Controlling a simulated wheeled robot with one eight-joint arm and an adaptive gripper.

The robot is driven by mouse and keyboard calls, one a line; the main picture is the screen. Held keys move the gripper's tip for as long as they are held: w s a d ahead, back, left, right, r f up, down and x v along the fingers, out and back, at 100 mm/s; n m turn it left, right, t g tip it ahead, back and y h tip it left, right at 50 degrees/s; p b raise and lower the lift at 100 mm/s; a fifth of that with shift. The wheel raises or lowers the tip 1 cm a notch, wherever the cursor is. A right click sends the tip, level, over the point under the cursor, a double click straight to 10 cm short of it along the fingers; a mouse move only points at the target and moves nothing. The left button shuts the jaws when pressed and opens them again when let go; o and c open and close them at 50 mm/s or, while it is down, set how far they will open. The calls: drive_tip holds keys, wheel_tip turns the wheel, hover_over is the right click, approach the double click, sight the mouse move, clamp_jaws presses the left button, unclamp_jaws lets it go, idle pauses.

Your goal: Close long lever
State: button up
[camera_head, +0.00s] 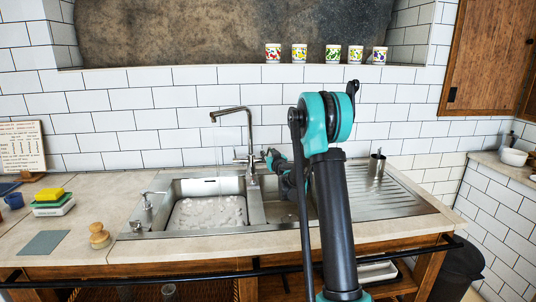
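A metal faucet (249,135) with a tall bent spout stands behind the sink. A thin, faint stream of water appears to fall from the spout into the left basin. A small lever (239,159) sticks out to the left low on the faucet body. My gripper (270,158) is just right of the faucet's lower body, at about lever height. It is small and dark here, so I cannot tell whether it is open or touches the faucet. Anything on the faucet's right side is hidden behind it.
The left basin (178,196) holds water or foam. A metal cup (376,165) stands on the drainboard (392,200) at right. A soap dispenser (147,204), a wooden brush (99,236) and a yellow sponge (49,194) are at left. Several patterned cups line the ledge above.

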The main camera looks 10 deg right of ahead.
clamp_jaws()
